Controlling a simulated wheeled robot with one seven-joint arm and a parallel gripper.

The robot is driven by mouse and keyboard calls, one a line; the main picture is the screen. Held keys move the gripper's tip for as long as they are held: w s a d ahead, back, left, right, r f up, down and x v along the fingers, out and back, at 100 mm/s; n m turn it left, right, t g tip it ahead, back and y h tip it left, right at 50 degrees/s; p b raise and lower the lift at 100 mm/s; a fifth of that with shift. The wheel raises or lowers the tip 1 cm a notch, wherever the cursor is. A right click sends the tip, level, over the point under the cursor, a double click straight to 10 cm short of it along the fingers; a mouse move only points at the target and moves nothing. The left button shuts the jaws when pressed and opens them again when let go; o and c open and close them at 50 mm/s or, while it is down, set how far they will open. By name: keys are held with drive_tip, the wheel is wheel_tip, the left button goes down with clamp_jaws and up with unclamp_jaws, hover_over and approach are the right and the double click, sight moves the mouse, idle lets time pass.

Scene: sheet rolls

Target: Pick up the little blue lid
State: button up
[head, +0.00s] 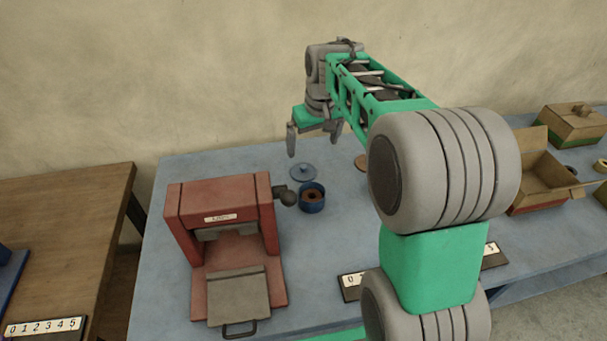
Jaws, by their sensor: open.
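The little blue lid (303,171) lies flat on the blue table, with a small knob on top. It is just behind a small round blue pot (312,197) that stands open and has something brown inside. My gripper (313,150) is open and empty, above the far part of the table near the lid. Its left finger points down to the left of the lid; the right finger is partly hidden by my arm. The height of the fingertips over the lid is hard to tell.
A red press-like machine (225,225) with a dark ball knob (289,198) stands left of the pot. A brown disc (361,162) lies right of the lid. An open cardboard box (545,175) and a lidded box (574,123) stand right. My arm hides the table's middle.

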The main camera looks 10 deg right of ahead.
drive_tip(key=w+f, duration=0.7)
drive_tip(key=w, duration=0.2)
drive_tip(key=n+g, duration=0.1)
drive_tip(key=n, duration=0.1)
approach(303, 166)
drive_tip(key=f, duration=0.3)
drive_tip(key=f+p, duration=0.1)
drive_tip(key=f, duration=0.2)
drive_tip(key=w+f, duration=0.1)
drive_tip(key=f, duration=0.2)
drive_tip(key=shift+f+p, duration=0.35)
drive_tip(key=c, duration=1.2)
drive_tip(key=shift+r, duration=0.1)
